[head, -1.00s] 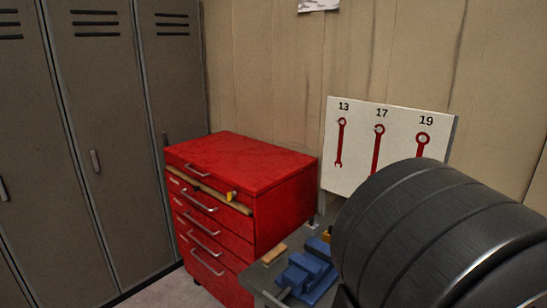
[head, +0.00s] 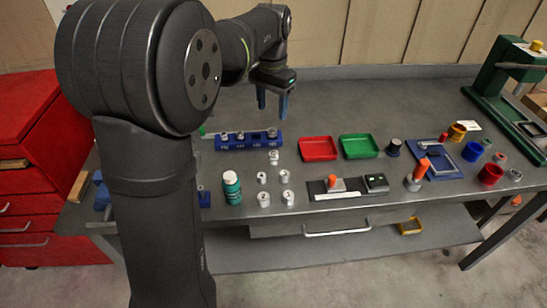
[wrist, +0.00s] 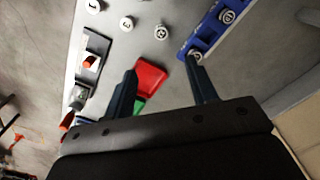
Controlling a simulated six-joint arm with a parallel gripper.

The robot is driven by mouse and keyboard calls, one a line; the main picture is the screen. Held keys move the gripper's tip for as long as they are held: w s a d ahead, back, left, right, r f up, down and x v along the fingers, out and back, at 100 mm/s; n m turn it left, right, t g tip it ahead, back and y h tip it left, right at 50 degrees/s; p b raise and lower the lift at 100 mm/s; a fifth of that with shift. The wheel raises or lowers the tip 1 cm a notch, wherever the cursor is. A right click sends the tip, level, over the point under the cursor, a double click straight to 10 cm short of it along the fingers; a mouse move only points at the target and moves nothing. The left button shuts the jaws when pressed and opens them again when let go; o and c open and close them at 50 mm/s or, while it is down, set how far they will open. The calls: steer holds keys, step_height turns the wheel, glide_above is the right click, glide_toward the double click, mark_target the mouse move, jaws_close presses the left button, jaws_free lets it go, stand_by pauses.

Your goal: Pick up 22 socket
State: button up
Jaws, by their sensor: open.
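Several loose silver sockets stand on the grey bench, one just in front of the blue socket rail (head: 236,145) and others nearer the front, such as this socket (head: 288,197). Sockets also sit in the rail. I cannot read which is the 22 socket. My gripper (head: 272,108) is open and empty, pointing down above the bench behind the rail. In the wrist view my open fingers (wrist: 164,70) frame the red tray (wrist: 150,77); loose sockets (wrist: 161,31) show beyond them, and the rail (wrist: 207,36) is at right.
A red tray (head: 318,148) and a green tray (head: 359,146) lie right of the rail. A green-labelled bottle (head: 232,187) stands left of the loose sockets. Rings and a blue fixture (head: 443,166) crowd the right, before a green press (head: 500,85). The bench's back strip is clear.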

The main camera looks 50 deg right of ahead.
glide_above(274, 153)
steer(key=f, duration=0.7)
steer(key=a+f, duration=0.1)
steer(key=f, duration=0.3)
steer(key=shift+f, duration=0.3)
steer(key=shift+d+f, duration=0.25)
steer(key=shift+f, duration=1.15)
steer(key=shift+d+f, duration=0.2)
steer(key=shift+f, duration=1.15)
steer(key=c, duration=1.1)
